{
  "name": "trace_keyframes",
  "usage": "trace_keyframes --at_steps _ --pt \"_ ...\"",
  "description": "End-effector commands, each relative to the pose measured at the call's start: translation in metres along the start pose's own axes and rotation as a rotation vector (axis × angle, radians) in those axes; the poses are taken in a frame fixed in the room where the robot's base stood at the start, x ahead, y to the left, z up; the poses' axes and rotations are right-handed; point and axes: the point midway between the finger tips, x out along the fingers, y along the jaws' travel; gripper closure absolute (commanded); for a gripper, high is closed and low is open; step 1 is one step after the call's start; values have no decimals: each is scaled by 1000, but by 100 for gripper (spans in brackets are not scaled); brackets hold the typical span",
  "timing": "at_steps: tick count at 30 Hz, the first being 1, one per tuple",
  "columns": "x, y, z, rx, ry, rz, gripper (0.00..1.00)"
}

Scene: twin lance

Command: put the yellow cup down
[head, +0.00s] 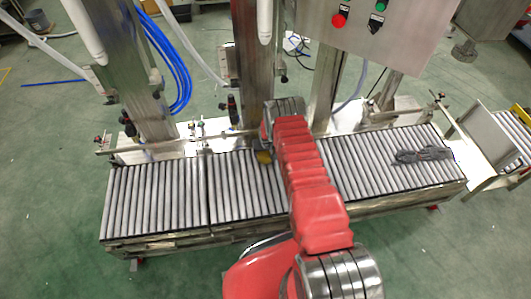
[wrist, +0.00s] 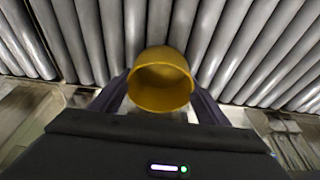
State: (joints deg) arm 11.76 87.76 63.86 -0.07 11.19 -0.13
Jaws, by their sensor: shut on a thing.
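The yellow cup (wrist: 161,82) is between the two fingers of my gripper (wrist: 160,95) in the wrist view, with its round opening facing the camera. My gripper is shut on it. The grey roller conveyor (wrist: 225,45) lies beyond the cup; I cannot tell whether the cup touches the rollers. In the head view only a small part of the yellow cup (head: 264,156) shows beside my red arm, over the middle of the roller conveyor (head: 240,190). My arm hides the rest of the cup and the fingers there.
A dark grey object (head: 423,155) lies on the right part of the rollers. Steel columns (head: 250,60) and a control box (head: 370,30) with red and green buttons stand behind the conveyor. The rollers at the left are clear.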

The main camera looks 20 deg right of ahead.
Motion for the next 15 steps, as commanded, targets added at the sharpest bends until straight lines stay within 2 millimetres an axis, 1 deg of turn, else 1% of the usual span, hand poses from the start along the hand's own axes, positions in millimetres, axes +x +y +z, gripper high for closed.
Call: trace_keyframes --at_steps 2,3,11,15 --pt "1 0 0 0 0 0 54" --pt "1 0 0 0 0 0 31" --pt "1 0 0 0 0 0 13" --pt "1 0 0 0 0 0 13"
